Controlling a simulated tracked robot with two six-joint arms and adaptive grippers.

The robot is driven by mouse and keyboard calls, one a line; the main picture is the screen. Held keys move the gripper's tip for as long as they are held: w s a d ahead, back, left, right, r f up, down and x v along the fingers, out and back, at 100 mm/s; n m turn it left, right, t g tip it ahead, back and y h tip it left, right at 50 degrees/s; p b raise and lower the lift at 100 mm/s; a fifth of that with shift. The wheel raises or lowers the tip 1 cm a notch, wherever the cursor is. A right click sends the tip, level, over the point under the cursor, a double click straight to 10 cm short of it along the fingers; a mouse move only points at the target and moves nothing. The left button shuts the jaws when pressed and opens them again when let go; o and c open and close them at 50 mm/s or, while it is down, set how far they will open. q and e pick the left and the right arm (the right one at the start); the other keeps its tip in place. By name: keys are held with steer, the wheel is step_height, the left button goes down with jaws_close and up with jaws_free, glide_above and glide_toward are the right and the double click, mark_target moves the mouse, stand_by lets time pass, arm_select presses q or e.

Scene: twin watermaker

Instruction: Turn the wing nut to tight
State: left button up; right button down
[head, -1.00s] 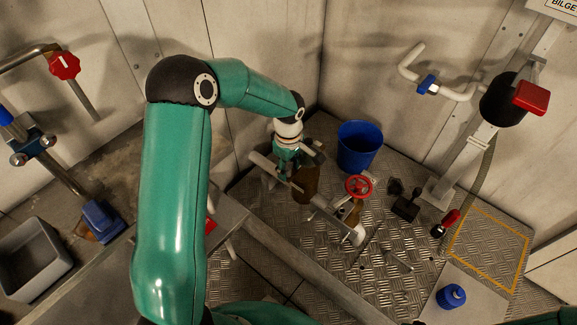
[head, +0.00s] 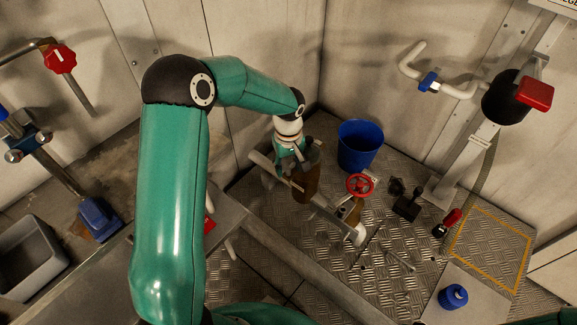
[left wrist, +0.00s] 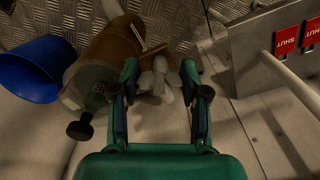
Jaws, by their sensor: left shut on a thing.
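The pale wing nut (left wrist: 160,77) shows in the left wrist view, between the fingertips of my left gripper (left wrist: 160,80). The gripper is shut on it, with one finger on each side. Its wings partly show; its tight mark cannot be made out. It sits beside a brown cylindrical housing (left wrist: 113,45) with a grey end. In the head view my left gripper (head: 288,163) is at the pipework beside the brown housing (head: 308,186), and the wing nut is hidden there. My right gripper is not in view.
A blue bucket (head: 360,146) stands behind the housing. A red handwheel valve (head: 359,186) is to its right. Red SHUT labels (left wrist: 286,40) are on a panel at the right of the wrist view.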

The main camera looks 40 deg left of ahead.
mark_target(289, 167)
arm_select(q)
steer(key=m, duration=0.2)
steer(key=shift+m, duration=0.4)
steer(key=m, duration=0.3)
steer(key=shift+w+a+r+m, duration=0.1)
steer(key=shift+m, duration=0.2)
steer(key=m, duration=0.5)
steer(key=shift+m+p, duration=0.4)
steer(key=o, duration=1.2)
steer(key=shift+c, duration=0.2)
step_height(289, 167, up, 12)
